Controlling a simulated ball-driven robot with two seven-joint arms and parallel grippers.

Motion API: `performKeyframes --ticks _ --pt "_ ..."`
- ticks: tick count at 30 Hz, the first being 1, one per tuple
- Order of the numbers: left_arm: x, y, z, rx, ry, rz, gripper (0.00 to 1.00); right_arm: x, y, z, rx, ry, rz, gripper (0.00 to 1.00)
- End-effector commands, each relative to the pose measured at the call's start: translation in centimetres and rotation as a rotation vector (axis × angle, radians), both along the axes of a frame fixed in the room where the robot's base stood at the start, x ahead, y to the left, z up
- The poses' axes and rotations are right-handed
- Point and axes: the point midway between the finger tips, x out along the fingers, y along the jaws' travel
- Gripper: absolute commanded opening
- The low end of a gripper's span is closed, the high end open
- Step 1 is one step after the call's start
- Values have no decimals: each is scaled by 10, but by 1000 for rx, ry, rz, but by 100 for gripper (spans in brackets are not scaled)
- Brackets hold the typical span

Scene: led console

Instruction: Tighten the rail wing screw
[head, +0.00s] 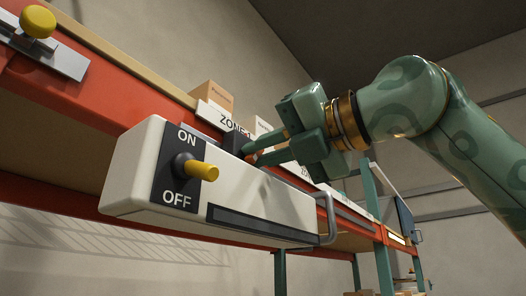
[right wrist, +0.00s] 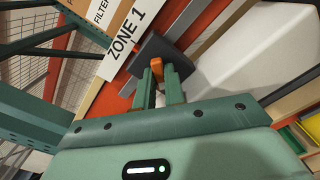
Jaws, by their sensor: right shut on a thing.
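My right gripper (head: 250,154) reaches in from the right, behind the top of the white console (head: 135,170). It is shut at a dark clamp block (head: 236,140) on the rail side. In the right wrist view the fingertips (right wrist: 163,74) meet at the dark block (right wrist: 158,54). A small orange piece (right wrist: 184,66), which looks like the wing screw, shows at the tips. Most of the screw is hidden by the fingers, and its turn angle cannot be told. My left gripper is not in view.
The console has a yellow lever (head: 203,171) between ON and OFF, and a grey handle (head: 328,222). A yellow knob (head: 38,21) sits on a metal plate at upper left. The orange shelf beam (head: 90,105) runs behind. Boxes and a ZONE 1 label (right wrist: 122,40) are close by.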

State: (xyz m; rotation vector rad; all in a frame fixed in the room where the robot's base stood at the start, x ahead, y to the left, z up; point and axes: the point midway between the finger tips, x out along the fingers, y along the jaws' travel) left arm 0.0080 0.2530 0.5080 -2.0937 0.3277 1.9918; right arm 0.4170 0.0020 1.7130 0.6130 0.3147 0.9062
Motion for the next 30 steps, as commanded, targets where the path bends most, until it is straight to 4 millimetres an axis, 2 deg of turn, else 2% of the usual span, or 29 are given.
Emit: performKeyframes --ticks 8,9,10,11,24,28,30 --pt "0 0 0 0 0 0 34 0 -1 1 1 0 -1 0" --pt "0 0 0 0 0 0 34 0 -1 1 2 0 -1 22" --pt "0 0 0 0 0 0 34 0 -1 1 1 -1 -1 31" --pt "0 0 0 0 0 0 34 0 -1 1 1 -1 -1 34" --pt "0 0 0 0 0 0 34 0 -1 0 0 -1 -1 34" --pt "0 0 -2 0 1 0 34 -6 -9 0 1 -2 -1 34" --pt "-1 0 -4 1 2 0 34 -12 -19 0 1 -3 -2 34"
